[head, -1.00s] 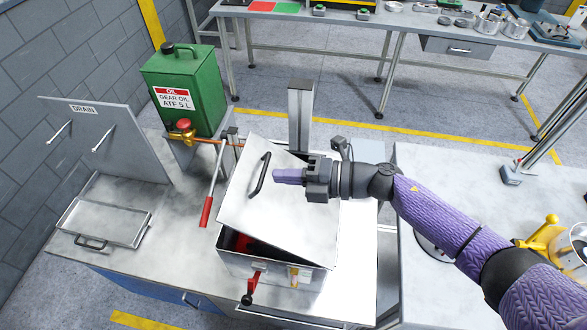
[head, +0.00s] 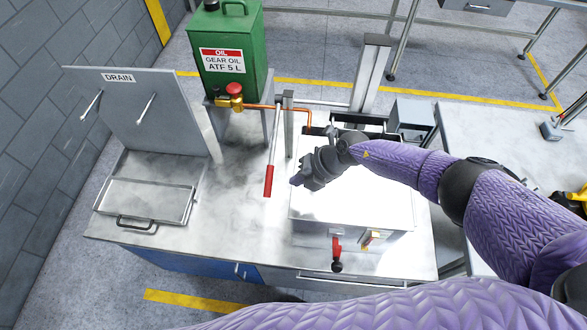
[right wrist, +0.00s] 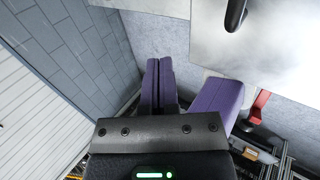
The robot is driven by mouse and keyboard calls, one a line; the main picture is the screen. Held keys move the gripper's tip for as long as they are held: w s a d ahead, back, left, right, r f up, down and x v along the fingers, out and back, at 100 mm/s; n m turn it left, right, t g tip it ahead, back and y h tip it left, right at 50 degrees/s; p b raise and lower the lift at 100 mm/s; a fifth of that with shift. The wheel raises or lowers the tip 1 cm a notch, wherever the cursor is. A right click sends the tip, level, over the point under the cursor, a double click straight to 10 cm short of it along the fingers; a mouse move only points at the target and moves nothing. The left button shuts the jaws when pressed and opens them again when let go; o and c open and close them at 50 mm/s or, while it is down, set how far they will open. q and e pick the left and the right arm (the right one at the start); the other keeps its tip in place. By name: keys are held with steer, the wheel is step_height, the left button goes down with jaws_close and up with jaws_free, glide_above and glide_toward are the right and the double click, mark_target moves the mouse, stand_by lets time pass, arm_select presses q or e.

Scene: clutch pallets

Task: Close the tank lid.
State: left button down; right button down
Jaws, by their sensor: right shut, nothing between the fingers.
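The tank (head: 312,238) stands on the bench right of centre in the head view. Its pale lid (head: 350,205) lies over the top, looking flat, with no dark gap visible along the front edge. The lid's black handle does not show in the head view; my arm covers part of the lid. My right gripper (head: 297,181) is shut and empty over the lid's left edge; I cannot tell whether it touches it. In the right wrist view its purple fingers (right wrist: 159,84) are together, beside a grey plate with a black handle (right wrist: 235,15). My left gripper is out of view.
A red-handled lever (head: 269,180) stands just left of the tank. A green oil can (head: 230,50) with a tap and copper pipe is behind it. A drain tray (head: 150,200) with a raised cover (head: 145,110) is at left.

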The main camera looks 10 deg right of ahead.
steer(key=shift+a+f+b, duration=0.2)
steer(key=shift+f+b, duration=0.15)
steer(key=shift+f, duration=0.5)
steer(key=shift+a+f+b, duration=0.15)
steer(key=shift+f+b, duration=0.2)
steer(key=shift+f, duration=0.5)
